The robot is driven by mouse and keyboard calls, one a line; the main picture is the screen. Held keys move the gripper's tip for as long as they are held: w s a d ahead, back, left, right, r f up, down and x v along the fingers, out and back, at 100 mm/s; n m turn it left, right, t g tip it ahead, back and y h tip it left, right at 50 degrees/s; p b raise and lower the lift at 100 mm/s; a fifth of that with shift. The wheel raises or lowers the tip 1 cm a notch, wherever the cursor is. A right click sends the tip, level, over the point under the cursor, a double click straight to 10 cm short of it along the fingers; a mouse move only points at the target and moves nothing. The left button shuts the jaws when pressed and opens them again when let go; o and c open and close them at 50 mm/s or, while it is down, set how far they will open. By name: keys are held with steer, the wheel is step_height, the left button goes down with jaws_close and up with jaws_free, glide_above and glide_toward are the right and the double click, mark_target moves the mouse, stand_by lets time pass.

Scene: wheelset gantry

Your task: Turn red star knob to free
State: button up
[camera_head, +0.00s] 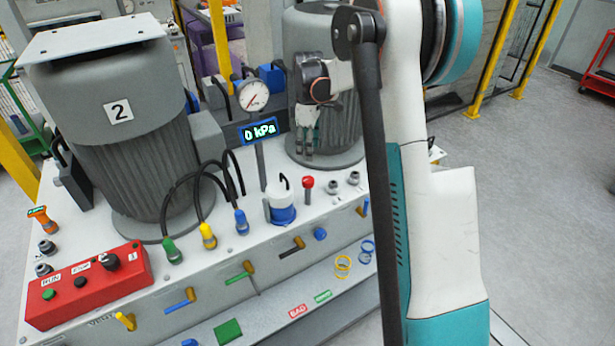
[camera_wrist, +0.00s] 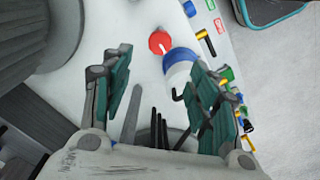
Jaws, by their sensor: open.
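The red star knob (camera_head: 308,183) stands on a short stem on the white bench top, right of the blue-and-white cup. In the wrist view the red knob (camera_wrist: 159,42) shows from above as a round disc with a pale line, beyond my fingertips. My gripper (camera_head: 304,150) points down above and behind the knob, in front of the right grey motor. The gripper and knob are apart. No lettering beside the knob is readable.
The blue-and-white cup (camera_head: 282,208) with a dark hook stands close beside the knob. The pressure gauge (camera_head: 253,96) and its 0 kPa display (camera_head: 259,131) rise behind. The right motor (camera_head: 340,125) is close to my gripper. Grey fittings (camera_head: 333,187) stand right of the knob.

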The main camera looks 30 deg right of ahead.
mark_target(308, 179)
step_height(308, 179, down, 13)
steer(key=b, duration=0.3)
steer(key=shift+r, duration=0.2)
steer(key=c, duration=1.1)
